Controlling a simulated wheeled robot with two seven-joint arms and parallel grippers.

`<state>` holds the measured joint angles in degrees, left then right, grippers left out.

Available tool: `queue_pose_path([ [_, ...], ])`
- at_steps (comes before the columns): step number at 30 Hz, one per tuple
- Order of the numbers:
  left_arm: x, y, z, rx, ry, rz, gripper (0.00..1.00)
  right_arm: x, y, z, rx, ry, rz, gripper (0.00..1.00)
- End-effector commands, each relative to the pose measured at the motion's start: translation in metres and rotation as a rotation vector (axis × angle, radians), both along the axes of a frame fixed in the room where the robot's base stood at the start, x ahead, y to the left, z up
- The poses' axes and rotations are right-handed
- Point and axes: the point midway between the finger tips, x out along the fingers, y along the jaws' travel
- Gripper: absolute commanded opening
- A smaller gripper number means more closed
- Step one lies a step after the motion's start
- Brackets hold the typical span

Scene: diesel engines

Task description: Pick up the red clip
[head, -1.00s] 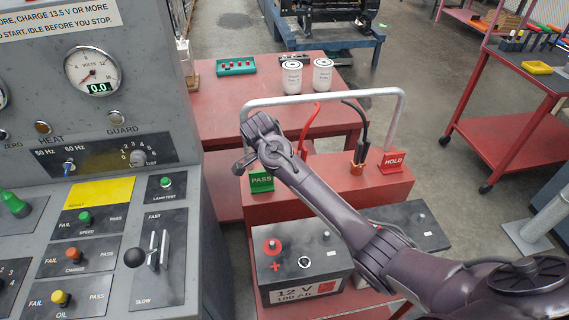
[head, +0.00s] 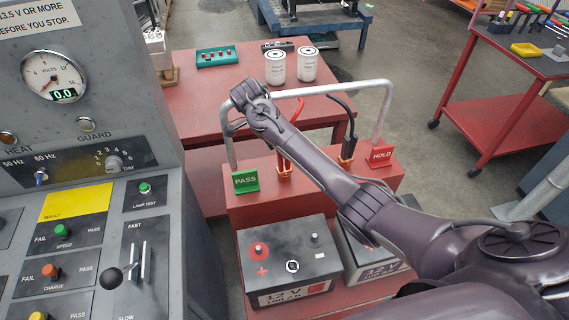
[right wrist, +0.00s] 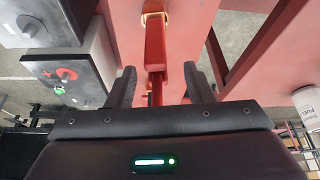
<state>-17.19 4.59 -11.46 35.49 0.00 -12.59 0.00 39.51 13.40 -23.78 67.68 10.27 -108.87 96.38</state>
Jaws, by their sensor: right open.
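The red clip (head: 284,160) stands upright in the top of the red stand between the green PASS sign (head: 245,181) and the red HOLD sign (head: 381,155); its copper-coloured end is at the bottom. My right arm partly hides it in the head view. In the right wrist view the red clip (right wrist: 155,45) lies between the two black fingers of my open right gripper (right wrist: 160,87), with gaps on both sides. Its red cable curves close to the right finger. In the head view the right gripper's fingers are mostly hidden. My left gripper is not in view.
A black clip (head: 347,147) stands beside HOLD. A grey rail (head: 330,91) arches over the stand. Batteries (head: 290,265) sit in front, partly under my arm. The grey console (head: 110,140) is at left. Two white filters (head: 275,68) stand on the red table behind.

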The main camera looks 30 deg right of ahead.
Motion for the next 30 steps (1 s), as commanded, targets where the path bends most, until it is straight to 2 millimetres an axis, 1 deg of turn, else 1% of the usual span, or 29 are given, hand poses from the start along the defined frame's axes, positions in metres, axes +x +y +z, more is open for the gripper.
queue_pose_path([
  [4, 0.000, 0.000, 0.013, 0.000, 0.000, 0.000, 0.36, -0.004, -0.004, -0.015, 0.001, 0.005, -0.001, 0.47],
  [7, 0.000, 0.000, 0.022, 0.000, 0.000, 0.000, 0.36, -0.007, -0.007, -0.030, 0.000, 0.006, 0.000, 0.47],
  [9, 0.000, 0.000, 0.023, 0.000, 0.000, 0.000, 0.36, -0.006, -0.011, -0.041, -0.001, 0.004, -0.002, 0.47],
  [12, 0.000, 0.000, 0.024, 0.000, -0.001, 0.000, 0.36, -0.007, -0.014, -0.050, 0.000, 0.003, 0.000, 0.47],
  [20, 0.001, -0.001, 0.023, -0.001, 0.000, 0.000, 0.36, -0.006, -0.015, -0.053, 0.000, 0.000, 0.001, 0.47],
  [30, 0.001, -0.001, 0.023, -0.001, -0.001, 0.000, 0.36, -0.006, -0.015, -0.053, 0.000, 0.000, 0.001, 0.03],
])
